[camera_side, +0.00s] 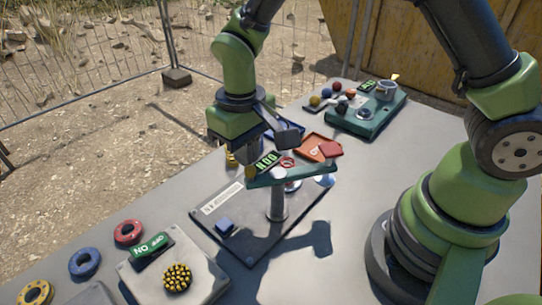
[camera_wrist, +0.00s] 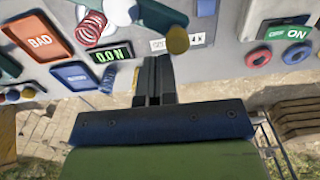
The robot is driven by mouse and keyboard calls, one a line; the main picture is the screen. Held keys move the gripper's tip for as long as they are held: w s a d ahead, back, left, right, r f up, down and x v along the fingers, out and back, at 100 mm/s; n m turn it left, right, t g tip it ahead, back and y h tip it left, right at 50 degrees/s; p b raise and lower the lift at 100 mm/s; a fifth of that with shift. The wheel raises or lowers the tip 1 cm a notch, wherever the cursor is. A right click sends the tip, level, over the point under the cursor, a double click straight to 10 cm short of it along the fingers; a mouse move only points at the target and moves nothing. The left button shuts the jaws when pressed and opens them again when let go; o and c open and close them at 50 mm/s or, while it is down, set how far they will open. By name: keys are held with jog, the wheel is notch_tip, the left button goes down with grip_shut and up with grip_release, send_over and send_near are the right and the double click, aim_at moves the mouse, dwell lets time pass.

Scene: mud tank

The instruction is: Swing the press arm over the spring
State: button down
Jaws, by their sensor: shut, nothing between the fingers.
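The green press arm (camera_side: 305,174) lies across the top of a grey post (camera_side: 278,206) on a dark base plate (camera_side: 240,232). Its end, with a brass knob (camera_wrist: 177,40), also shows in the wrist view. The red spring (camera_wrist: 90,28) stands to the left of that end in the wrist view, apart from it. In the side view the spring (camera_side: 288,162) is partly hidden behind the press arm. My gripper (camera_wrist: 155,62) is shut and empty, close to the knob end. I cannot tell whether it touches.
A 0.0 N display (camera_wrist: 110,54) and a red BAD tray (camera_wrist: 40,38) are beside the spring. An ON/OFF switch box (camera_side: 172,272) and several rings are at the front left. A green fixture (camera_side: 375,115) stands behind.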

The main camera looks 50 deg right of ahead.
aim_at(250, 169)
jog(key=shift+s, duration=0.1)
jog(key=shift+s+a, duration=0.45)
jog(key=shift+s, duration=0.15)
jog(key=shift+s+a, duration=0.1)
jog(key=shift+s, duration=0.05)
jog(key=shift+s+a, duration=0.35)
jog(key=shift+s, duration=0.2)
jog(key=shift+s+a, duration=0.1)
dwell(0.4)
jog(key=shift+a, duration=0.45)
notch_tip(250, 169, up, 7)
dwell(1.2)
